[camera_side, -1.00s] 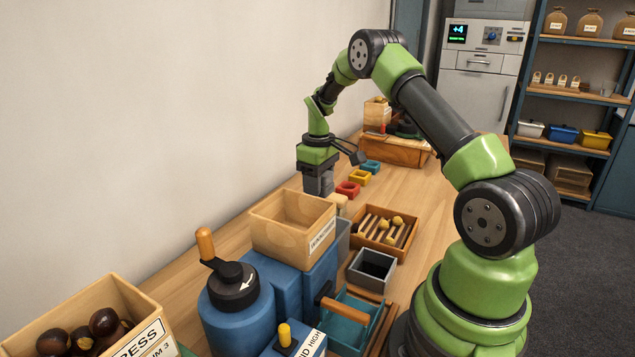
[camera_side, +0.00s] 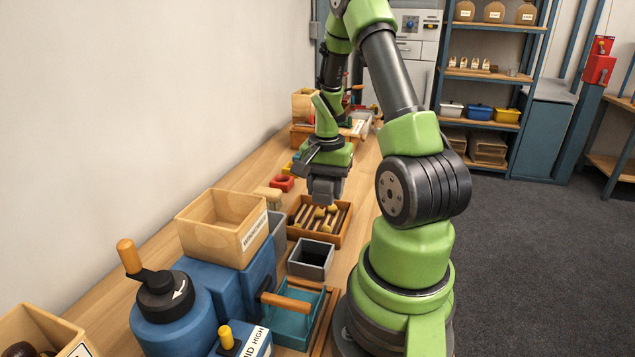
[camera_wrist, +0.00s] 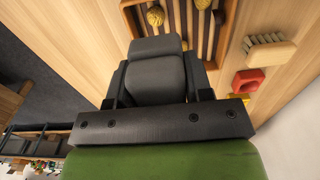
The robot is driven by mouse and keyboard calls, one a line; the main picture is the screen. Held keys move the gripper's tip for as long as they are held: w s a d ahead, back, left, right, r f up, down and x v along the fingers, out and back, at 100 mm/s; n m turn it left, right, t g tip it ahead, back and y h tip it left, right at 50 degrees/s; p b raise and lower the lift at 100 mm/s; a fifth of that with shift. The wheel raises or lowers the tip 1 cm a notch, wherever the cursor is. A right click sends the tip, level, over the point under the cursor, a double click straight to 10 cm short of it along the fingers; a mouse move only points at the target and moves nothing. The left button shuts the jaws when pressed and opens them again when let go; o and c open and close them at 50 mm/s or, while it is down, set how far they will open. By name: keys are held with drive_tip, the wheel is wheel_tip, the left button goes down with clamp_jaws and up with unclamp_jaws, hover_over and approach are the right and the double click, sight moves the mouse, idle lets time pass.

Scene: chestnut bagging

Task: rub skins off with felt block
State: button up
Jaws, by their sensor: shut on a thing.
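My gripper (camera_side: 325,196) is shut on a dark grey block with rounded edges, which looks like the felt block (camera_wrist: 156,75) and sits between the fingers in the wrist view. In the side view the gripper hangs at the far edge of a shallow wooden tray with slats (camera_side: 345,228). Several golden-brown chestnuts (camera_side: 320,212) lie on the slats. The tray also shows in the wrist view (camera_wrist: 228,40), with a chestnut (camera_wrist: 155,15) just beyond the block. The block appears held above the tray. Contact with a chestnut cannot be told.
A pale-bristled brush (camera_wrist: 268,50), a red ring (camera_wrist: 248,82) and a yellow ring lie beside the tray. A grey open box (camera_side: 311,258) stands in front of it. A wooden bin (camera_side: 222,226) sits on a blue machine (camera_side: 215,290) to the left.

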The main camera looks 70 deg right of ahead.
sight(325, 227)
wheel_tip(325, 227, down, 7)
drive_tip(key=shift+f, duration=0.2)
drive_tip(key=shift+w+f, duration=0.1)
drive_tip(key=shift+w, duration=0.65)
drive_tip(key=shift+c, duration=0.9)
drive_tip(key=shift+w+f, duration=0.15)
drive_tip(key=shift+w, duration=0.6)
drive_tip(key=shift+w+r, duration=0.2)
drive_tip(key=shift+w, duration=0.6)
drive_tip(key=shift+w+f, duration=0.1)
drive_tip(key=shift+w, duration=0.25)
drive_tip(key=shift+d, duration=1.5)
drive_tip(key=shift+s, duration=2.7)
drive_tip(key=shift+d, duration=1.55)
drive_tip(key=shift+w, duration=2.7)
drive_tip(key=shift+a, duration=1.2)
drive_tip(key=shift+s+a, duration=0.35)
drive_tip(key=shift+s, duration=2.4)
drive_tip(key=shift+w+a, duration=0.1)
drive_tip(key=shift+a, duration=1.45)
drive_tip(key=shift+r, duration=4.15)
